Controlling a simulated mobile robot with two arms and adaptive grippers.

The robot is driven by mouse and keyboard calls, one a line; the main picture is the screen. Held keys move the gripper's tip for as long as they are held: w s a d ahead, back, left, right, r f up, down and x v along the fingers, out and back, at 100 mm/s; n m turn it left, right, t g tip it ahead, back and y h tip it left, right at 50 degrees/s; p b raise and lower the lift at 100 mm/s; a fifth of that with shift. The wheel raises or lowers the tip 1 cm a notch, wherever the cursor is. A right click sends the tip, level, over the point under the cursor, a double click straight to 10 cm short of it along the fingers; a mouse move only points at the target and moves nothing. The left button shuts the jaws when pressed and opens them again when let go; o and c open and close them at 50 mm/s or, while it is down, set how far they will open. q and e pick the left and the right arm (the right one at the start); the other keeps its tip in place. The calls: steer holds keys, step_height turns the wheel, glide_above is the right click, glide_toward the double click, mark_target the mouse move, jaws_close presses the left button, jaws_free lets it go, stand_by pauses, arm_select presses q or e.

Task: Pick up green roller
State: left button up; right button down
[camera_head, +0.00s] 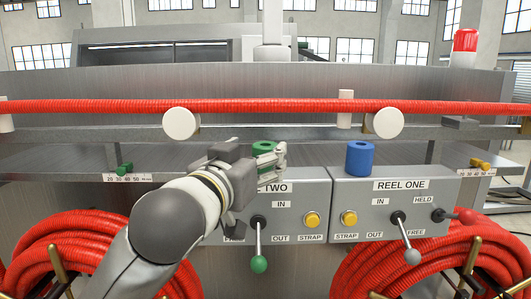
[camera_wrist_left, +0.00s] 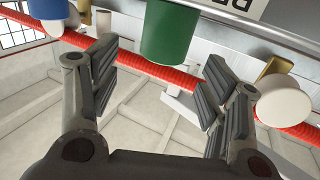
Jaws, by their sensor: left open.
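The green roller (camera_head: 263,146) stands upright on top of the grey box marked TWO (camera_head: 300,208) in the head view. My left gripper (camera_head: 270,163) is at the roller, its fingers partly covering it. In the left wrist view the green roller (camera_wrist_left: 170,32) hangs in from the top edge, between the two spread fingers. The left gripper (camera_wrist_left: 160,75) is open there, with a gap on each side of the roller and no contact visible. The roller's far end is cut off in that view. My right gripper is in neither view.
A blue roller (camera_head: 360,158) stands on the neighbouring box marked REEL ONE (camera_head: 455,205). Levers with a green knob (camera_head: 258,264) and grey knob (camera_head: 412,257) stick out in front. A red conduit (camera_head: 290,106) runs across behind, past white discs (camera_head: 181,123).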

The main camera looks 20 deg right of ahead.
mark_target(261, 150)
arm_select(q)
steer(key=shift+w+d, duration=0.2)
steer(key=shift+w, duration=0.05)
steer(key=shift+w+d, duration=0.25)
steer(key=shift+w, duration=0.1)
steer(key=p+x, duration=0.3)
steer(key=x, duration=0.1)
steer(key=shift+w+a, duration=0.1)
steer(key=shift+w, duration=0.1)
steer(key=shift+w+d+f, duration=0.15)
steer(key=shift+w+d, duration=0.15)
steer(key=c, duration=1.1)
steer(key=shift+c, duration=0.3)
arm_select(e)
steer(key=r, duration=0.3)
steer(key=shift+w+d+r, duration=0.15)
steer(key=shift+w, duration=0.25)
